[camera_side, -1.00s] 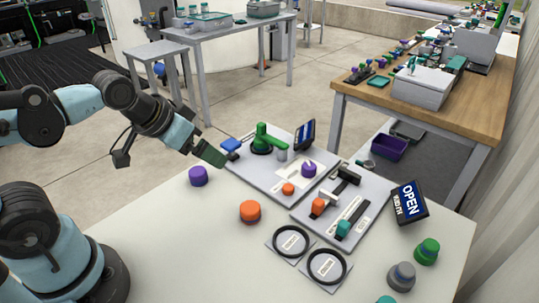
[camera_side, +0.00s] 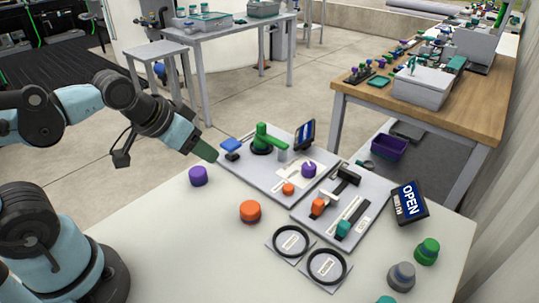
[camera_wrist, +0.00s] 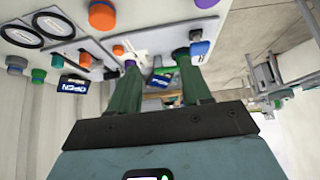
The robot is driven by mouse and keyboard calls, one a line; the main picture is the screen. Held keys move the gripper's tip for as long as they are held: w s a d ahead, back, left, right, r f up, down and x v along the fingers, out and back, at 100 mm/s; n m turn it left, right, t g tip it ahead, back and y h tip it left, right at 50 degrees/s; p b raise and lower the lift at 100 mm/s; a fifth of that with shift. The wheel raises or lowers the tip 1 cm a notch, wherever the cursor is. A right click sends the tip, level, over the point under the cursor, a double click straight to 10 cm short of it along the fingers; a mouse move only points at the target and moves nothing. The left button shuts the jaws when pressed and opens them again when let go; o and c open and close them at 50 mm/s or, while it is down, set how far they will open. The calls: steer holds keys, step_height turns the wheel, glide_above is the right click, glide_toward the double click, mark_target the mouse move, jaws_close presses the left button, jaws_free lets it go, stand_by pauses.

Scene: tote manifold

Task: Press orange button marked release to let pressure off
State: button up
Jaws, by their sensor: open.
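A small round orange button (camera_side: 288,188) sits near the front of the left grey panel (camera_side: 262,182). It seems to be the small orange disc (camera_wrist: 117,49) in the wrist view. Its marking is too small to read. A second orange piece (camera_side: 318,206) is on the right panel (camera_side: 340,222). My gripper (camera_side: 207,152) is at the left of the left panel, above the table and apart from the orange button. In the wrist view my gripper (camera_wrist: 157,62) shows two green fingers spread apart with nothing held between them.
A green handle (camera_side: 268,139), a blue piece (camera_side: 231,146) and a purple knob (camera_side: 308,170) stand on the left panel. A purple cap (camera_side: 198,176) and a large orange cap (camera_side: 250,211) are on the white table. An OPEN sign (camera_side: 410,202) stands right. The front-left table is clear.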

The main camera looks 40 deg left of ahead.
jaws_close()
stand_by(1.2)
